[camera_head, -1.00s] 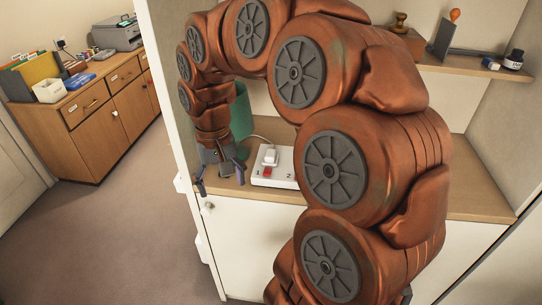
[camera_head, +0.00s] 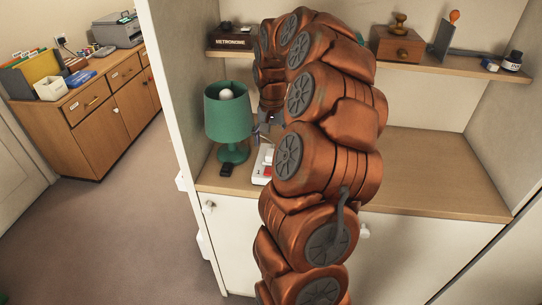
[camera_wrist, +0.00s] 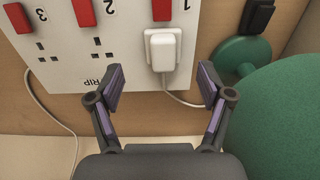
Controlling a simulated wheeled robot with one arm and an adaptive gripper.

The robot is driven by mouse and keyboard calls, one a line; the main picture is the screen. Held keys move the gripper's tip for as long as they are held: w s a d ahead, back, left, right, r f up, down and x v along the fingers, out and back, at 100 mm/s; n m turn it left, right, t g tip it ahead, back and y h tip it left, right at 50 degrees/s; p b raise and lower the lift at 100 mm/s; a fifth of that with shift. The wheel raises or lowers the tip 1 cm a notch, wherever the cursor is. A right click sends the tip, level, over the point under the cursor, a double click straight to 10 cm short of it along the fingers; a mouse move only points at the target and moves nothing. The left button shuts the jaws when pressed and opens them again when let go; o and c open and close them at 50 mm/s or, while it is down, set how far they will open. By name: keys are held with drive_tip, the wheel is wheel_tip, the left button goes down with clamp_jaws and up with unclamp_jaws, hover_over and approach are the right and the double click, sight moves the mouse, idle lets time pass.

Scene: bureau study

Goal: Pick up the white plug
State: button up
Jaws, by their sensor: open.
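The white plug (camera_wrist: 163,52) sits in outlet 1 of the white power strip (camera_wrist: 60,62) in the wrist view. My gripper (camera_wrist: 160,82) is open and empty. Its two purple-padded fingers are spread to either side below the plug in the picture, apart from it. In the head view the strip (camera_head: 261,178) lies on the cabinet shelf, partly hidden by my arm. My gripper (camera_head: 264,127) there is mostly hidden behind my arm.
A green lamp (camera_head: 229,118) stands left of the strip; its round base (camera_wrist: 242,55) is close to my right finger. A small black object (camera_head: 227,169) lies before it. White cords run beside the strip. The wooden shelf (camera_head: 435,180) is clear to the right.

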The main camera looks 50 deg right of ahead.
sight(270, 152)
drive_tip(key=shift+w+a+f+p, duration=0.15)
drive_tip(key=shift+f+p, duration=0.5)
drive_tip(key=shift+f, duration=0.7)
drive_tip(key=shift+w+d+f+p, duration=0.1)
drive_tip(key=shift+f+p, duration=0.55)
drive_tip(key=shift+f, duration=0.7)
drive_tip(key=shift+c, duration=0.4)
drive_tip(key=c, duration=1.2)
